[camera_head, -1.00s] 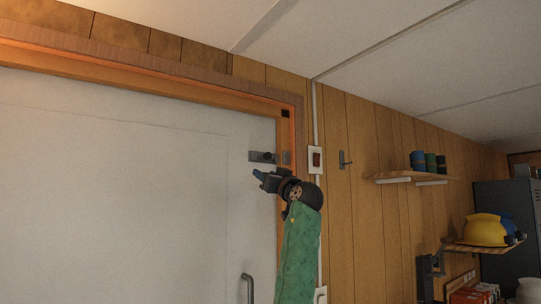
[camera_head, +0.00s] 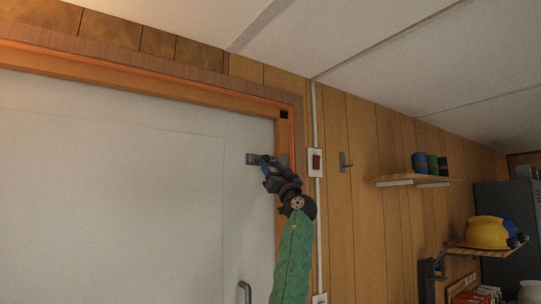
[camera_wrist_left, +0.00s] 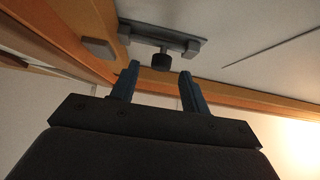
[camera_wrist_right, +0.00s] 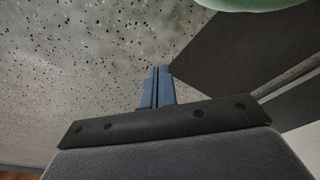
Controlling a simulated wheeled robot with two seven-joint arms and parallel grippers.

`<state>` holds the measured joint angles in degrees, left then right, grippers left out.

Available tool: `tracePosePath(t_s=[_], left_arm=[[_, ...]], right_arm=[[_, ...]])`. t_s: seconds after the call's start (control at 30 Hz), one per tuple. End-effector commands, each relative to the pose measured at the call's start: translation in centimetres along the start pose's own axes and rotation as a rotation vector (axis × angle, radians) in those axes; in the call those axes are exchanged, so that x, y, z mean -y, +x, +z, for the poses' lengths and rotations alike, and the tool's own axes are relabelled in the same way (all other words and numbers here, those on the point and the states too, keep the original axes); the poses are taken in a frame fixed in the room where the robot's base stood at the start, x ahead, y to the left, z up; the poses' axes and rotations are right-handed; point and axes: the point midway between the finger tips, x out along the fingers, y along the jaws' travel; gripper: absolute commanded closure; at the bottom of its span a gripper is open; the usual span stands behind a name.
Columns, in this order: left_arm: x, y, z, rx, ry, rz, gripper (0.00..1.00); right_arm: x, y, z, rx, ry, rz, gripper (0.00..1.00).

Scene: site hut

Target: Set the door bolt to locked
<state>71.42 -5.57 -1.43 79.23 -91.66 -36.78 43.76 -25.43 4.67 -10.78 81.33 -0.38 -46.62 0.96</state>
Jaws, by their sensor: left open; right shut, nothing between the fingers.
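The door bolt (camera_head: 251,158) is a grey metal bar on the upper right of the white door (camera_head: 150,210). In the left wrist view the bolt (camera_wrist_left: 185,43) shows with a dark round knob (camera_wrist_left: 161,61). A separate grey keeper block (camera_wrist_left: 97,48) sits on the wooden frame, with a gap between it and the bolt. My left gripper (camera_head: 266,168) is open in front of the bolt; in the left wrist view its fingers (camera_wrist_left: 160,80) stand on either side of the knob's line, apparently just short of it. My right gripper (camera_wrist_right: 158,85) is shut and empty, away from the door.
A light switch (camera_head: 316,163) and a wall hook (camera_head: 345,162) are right of the frame. A shelf (camera_head: 410,181) with several cans is farther right. A door handle (camera_head: 245,291) is below the bolt. Speckled floor lies before my right gripper.

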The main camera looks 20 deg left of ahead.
Motion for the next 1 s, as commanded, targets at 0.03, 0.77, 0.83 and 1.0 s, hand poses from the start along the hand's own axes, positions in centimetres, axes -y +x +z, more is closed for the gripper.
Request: tracePosePath(t_s=[0.03, 0.77, 0.83, 1.0], left_arm=[[0.0, 0.8, -0.3, 0.0, 0.0, -0.001, 0.54], [0.0, 4.9, -0.1, 0.001, 0.0, 0.0, 0.54], [0.0, 4.9, -0.1, 0.001, 0.0, 0.0, 0.54], [0.0, 4.9, -0.1, 0.001, 0.0, 0.0, 0.64]], right_arm=[[-0.2, 0.3, 0.2, -0.002, -0.002, 0.003, 1.0], [-1.9, 4.8, 3.5, -0.035, -0.018, 0.023, 1.0], [-1.9, 4.8, 3.5, -0.036, -0.015, 0.017, 1.0], [-2.5, 4.9, 3.6, -0.037, -0.017, 0.018, 1.0]])
